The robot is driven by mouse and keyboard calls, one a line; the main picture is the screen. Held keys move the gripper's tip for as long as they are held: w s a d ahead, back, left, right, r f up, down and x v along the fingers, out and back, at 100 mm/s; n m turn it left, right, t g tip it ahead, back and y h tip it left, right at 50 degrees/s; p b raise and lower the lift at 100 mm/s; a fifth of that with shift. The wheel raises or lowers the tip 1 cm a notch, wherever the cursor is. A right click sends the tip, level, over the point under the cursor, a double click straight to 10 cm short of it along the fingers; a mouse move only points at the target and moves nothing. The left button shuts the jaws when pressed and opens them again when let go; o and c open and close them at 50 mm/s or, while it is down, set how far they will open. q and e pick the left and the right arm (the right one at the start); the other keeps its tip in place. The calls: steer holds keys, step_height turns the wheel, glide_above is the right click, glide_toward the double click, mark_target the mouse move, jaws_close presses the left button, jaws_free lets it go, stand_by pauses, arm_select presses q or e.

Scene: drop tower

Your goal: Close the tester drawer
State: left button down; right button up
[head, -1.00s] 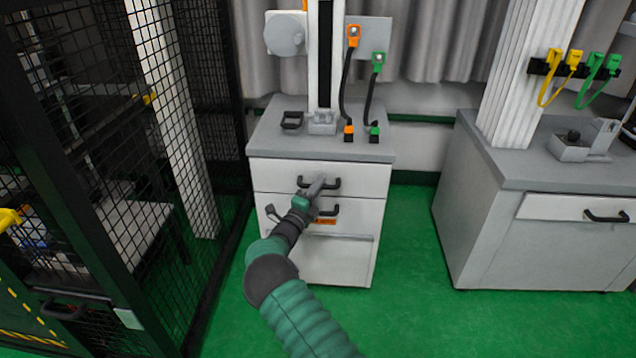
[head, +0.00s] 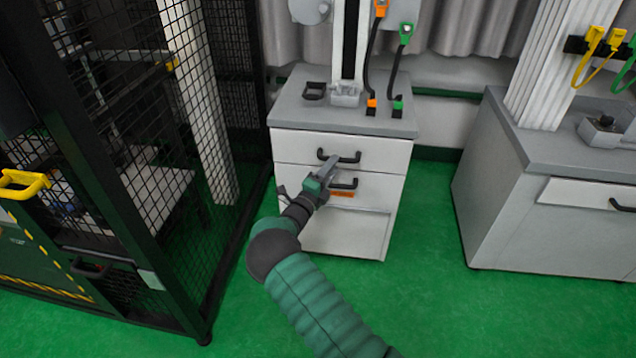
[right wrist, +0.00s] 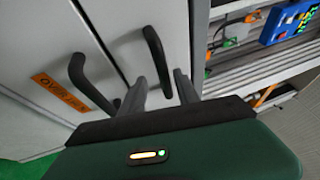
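The white drawer cabinet stands in the middle of the head view, its drawer fronts stacked. The top drawer (head: 292,147) has a black handle (head: 350,158), and a second black handle (head: 346,184) is below it by an orange label. In the head view the top drawer front looks about flush with the cabinet; I cannot tell any small gap. My right gripper (head: 332,162) is at the top handle. In the right wrist view its two fingers (right wrist: 163,90) are apart, with the end of the upper handle (right wrist: 152,48) between them; contact is unclear. My left gripper is out of view.
A black mesh cage (head: 215,90) stands close on the left. A second grey cabinet (head: 490,200) is on the right. Green floor (head: 425,285) is clear between them. A blue device (right wrist: 288,22) and small parts show at the right wrist view's upper right.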

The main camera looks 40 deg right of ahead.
steer(key=p+v, duration=0.3)
steer(key=v, duration=0.9)
steer(key=shift+s+a+p, duration=0.25)
steer(key=shift+a+p, duration=0.05)
steer(key=shift+a, duration=0.1)
steer(key=shift+r, duration=0.15)
